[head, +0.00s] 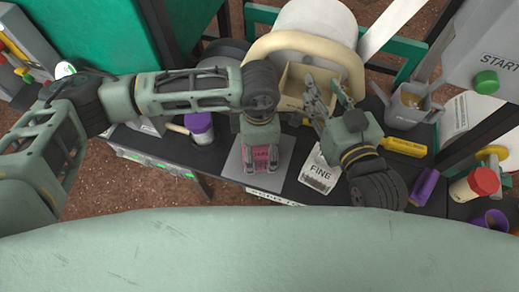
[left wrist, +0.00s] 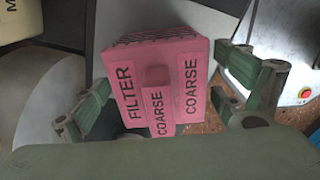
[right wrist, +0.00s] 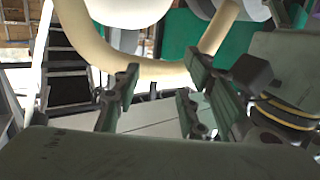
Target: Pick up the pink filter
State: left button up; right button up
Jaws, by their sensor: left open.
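The pink filter (left wrist: 158,85) is a pink block labelled "FILTER COARSE" with a small raised tab, seen close up in the left wrist view. In the head view the pink filter (head: 265,157) sits on a grey plate (head: 235,165) on the dark table, partly hidden by my left gripper (head: 264,167). My left gripper is open, and in the left wrist view its fingers (left wrist: 168,105) stand on either side of the filter, with gaps showing. My right gripper (head: 328,92) is open and empty, up by the cream machine; its fingers (right wrist: 150,100) show apart in the right wrist view.
A white packet labelled "FINE" (head: 320,171) lies right of the plate. A purple-and-white jar (head: 199,127) stands to the left. The cream machine (head: 300,43) stands behind.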

pick_arm(q)
jog(key=shift+f, duration=0.65)
pick_arm(e)
jog(key=shift+w+a+r+t, duration=0.15)
jog(key=shift+r+t, duration=0.35)
jog(key=shift+r, duration=0.4)
pick_arm(q)
jog(key=c, duration=1.3)
jog(key=shift+r, duration=0.15)
pick_arm(e)
jog(key=shift+f, duration=0.1)
